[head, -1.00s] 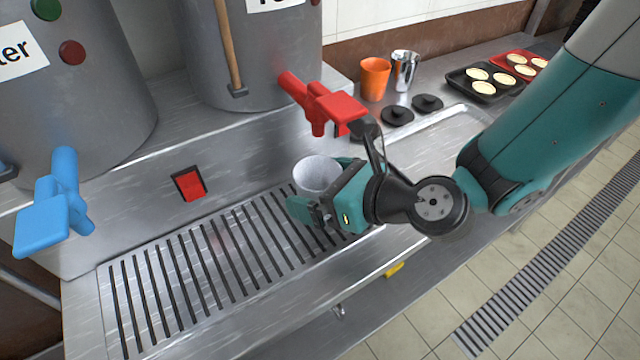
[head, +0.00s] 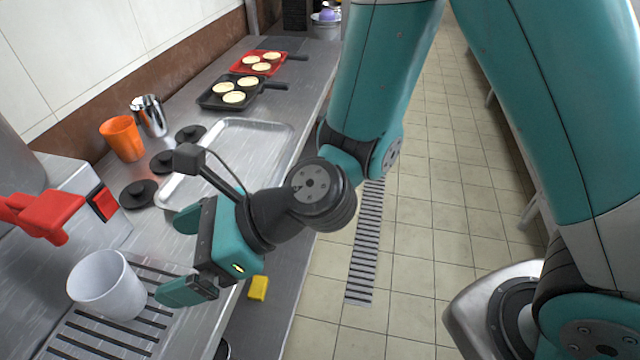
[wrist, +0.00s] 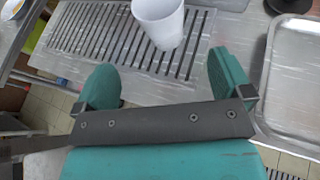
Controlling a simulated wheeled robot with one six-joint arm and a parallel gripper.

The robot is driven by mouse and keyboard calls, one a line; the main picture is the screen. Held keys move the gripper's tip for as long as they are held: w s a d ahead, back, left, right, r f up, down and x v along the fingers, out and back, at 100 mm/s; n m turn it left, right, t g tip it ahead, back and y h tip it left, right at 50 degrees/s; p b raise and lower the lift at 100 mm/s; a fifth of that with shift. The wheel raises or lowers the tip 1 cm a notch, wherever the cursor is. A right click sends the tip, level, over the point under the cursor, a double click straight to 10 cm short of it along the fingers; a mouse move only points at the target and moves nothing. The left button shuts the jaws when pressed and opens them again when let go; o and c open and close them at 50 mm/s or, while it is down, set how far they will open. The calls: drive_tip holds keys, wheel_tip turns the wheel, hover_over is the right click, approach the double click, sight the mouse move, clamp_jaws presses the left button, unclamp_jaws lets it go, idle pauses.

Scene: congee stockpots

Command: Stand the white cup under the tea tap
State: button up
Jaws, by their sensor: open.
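The white cup (head: 108,287) stands upright on the slotted drip grate (head: 75,338) at the lower left of the head view. It also shows at the top of the wrist view (wrist: 160,22). The red tap (head: 42,212) is above and left of the cup; I cannot tell whether its spout is exactly over the cup's mouth. My gripper (head: 178,258) is open and empty, to the right of the cup and apart from it. In the wrist view its fingers (wrist: 165,78) are spread, with the cup beyond their tips.
An orange cup (head: 122,138), a steel cup (head: 149,116) and black lids (head: 138,194) stand behind a metal tray (head: 262,140). Black (head: 215,99) and red (head: 243,66) pans with pale rounds are farther back. The tiled floor (head: 430,200) to the right is open.

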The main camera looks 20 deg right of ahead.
drive_tip(key=s+d+r+n+h, duration=0.1)
drive_tip(key=d+r+n+h, duration=0.2)
drive_tip(key=d+n, duration=0.4)
drive_tip(key=s+d+r+n+g+h, duration=0.1)
drive_tip(key=s+d+r+n+h, duration=0.1)
drive_tip(key=d+n, duration=0.5)
drive_tip(key=s+d+r+n+h, duration=0.2)
drive_tip(key=d+r+n+h, duration=0.2)
drive_tip(key=n, duration=0.9)
drive_tip(key=d, duration=0.3)
drive_tip(key=shift+n+g, duration=0.3)
drive_tip(key=shift+g, duration=0.1)
drive_tip(key=shift+s+a, duration=0.1)
